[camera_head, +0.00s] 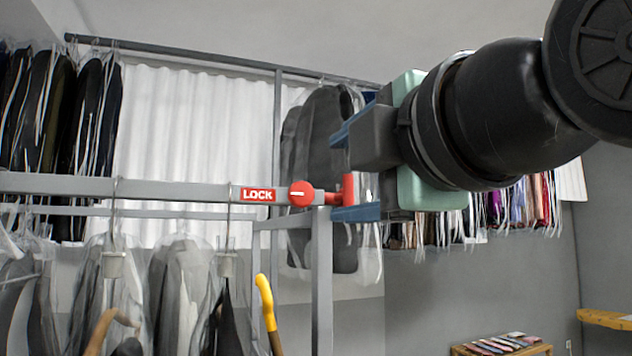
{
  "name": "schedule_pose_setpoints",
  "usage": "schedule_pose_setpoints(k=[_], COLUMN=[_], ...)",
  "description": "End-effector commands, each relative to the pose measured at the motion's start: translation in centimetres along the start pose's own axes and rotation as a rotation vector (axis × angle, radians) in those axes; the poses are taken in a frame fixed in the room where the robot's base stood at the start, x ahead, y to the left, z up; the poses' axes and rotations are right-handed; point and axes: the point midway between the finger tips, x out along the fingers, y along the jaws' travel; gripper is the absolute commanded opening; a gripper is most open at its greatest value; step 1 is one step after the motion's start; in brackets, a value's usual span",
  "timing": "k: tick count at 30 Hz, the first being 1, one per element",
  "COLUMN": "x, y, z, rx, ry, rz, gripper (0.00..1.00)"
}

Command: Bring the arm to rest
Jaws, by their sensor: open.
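My arm comes in from the upper right, and my gripper (341,172) points left with its two blue fingers apart. The jaws are open. A red latch (301,193) with a white bar on its round knob sits at the right end of a grey rail. Beside it is a red label reading LOCK (258,195). A red end piece of the latch shows between my fingers in the picture, nearer the lower one. I cannot tell whether a finger touches it. The gripper body hides what lies behind it.
The grey rail (150,188) and its post (322,290) stand close to my gripper. Bagged garments (185,290) hang at left, and a yellow hooked handle (266,300) is below the rail. A wooden table (462,350) with flat items is at lower right.

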Motion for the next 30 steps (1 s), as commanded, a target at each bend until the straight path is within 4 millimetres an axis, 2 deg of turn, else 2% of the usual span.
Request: schedule_pose_setpoints(k=[14,17,22,26,30], x=[0.4,1.1,1.4,0.2,-2.3], y=[-0.3,-1.1,-3.1,-5.2,-7.8], z=[-0.3,-1.1,-2.8,-4.1,-5.3], rx=[0.044,0.177,0.546,0.826,1.079], ry=[0.008,0.03,0.096,0.163,0.245], rz=[0.029,0.115,0.342,0.51,0.666], gripper=[0.76,0.76,0.76,0.76,0.76])
